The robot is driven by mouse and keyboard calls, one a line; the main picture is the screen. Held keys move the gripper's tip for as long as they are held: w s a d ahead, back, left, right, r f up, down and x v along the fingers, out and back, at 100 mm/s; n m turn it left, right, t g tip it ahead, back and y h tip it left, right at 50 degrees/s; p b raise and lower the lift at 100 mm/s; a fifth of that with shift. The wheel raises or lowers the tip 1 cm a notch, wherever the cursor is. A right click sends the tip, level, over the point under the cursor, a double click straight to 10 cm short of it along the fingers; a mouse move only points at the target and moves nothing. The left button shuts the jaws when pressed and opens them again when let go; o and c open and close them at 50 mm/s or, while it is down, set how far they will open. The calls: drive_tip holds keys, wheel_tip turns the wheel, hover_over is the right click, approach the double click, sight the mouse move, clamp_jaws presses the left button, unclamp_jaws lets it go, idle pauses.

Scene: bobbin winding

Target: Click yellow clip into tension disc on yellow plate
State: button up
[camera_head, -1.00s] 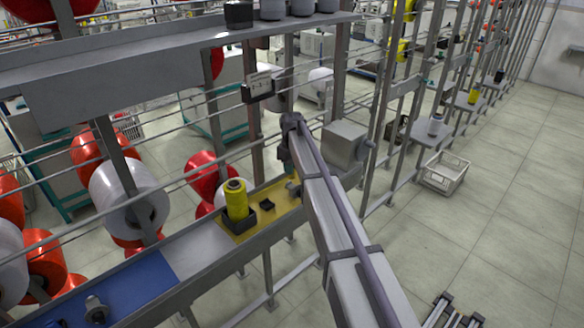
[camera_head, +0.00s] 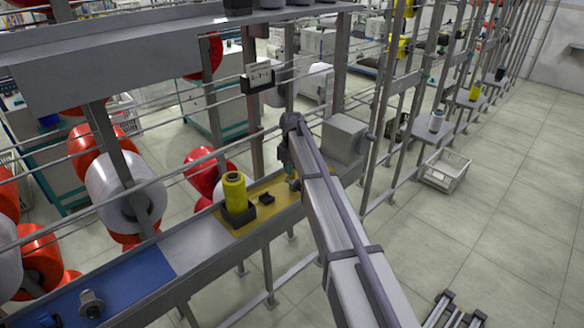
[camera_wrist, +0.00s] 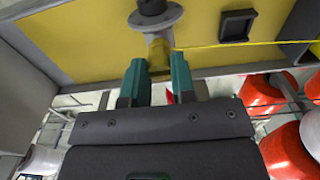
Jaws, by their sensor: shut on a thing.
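The yellow plate (camera_head: 277,189) lies at the right end of the grey rail; it fills much of the wrist view (camera_wrist: 90,40). The grey tension disc (camera_wrist: 154,14) stands on it at the top of the wrist view. In the head view the disc is mostly hidden by my arm. My gripper (camera_wrist: 157,78) has teal fingers and is shut on the yellow clip (camera_wrist: 159,52). The clip sticks out past the fingertips towards the disc, right beside it. I cannot tell whether they touch. A yellow thread (camera_wrist: 225,44) runs right from near the clip.
A yellow bobbin (camera_head: 235,192) stands in a black holder (camera_head: 239,218) on the plate. A small black square part (camera_head: 266,198) is beside it. A blue plate (camera_head: 125,281) with another grey disc (camera_head: 91,303) lies further left. A grey box (camera_head: 345,138) stands behind my arm.

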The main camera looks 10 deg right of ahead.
drive_tip(key=shift+f+b, duration=0.4)
drive_tip(key=shift+f, duration=0.1)
drive_tip(key=shift+r, duration=0.1)
drive_tip(key=o, duration=0.9)
wheel_tip(320, 180, up, 11)
drive_tip(key=p, duration=1.1)
drive_tip(key=shift+s+f+m+b, duration=1.05)
drive_tip(key=shift+s+f+b, duration=0.85)
drive_tip(key=shift+s, duration=4.5)
drive_tip(key=shift+s+f+m+b, duration=1.1)
drive_tip(key=shift+s+f+b, duration=0.8)
drive_tip(key=shift+s, duration=4.45)
drive_tip(key=shift+s+f+m+b, duration=1.05)
drive_tip(key=shift+s+f+b, duration=0.85)
drive_tip(key=shift+s, duration=4.5)
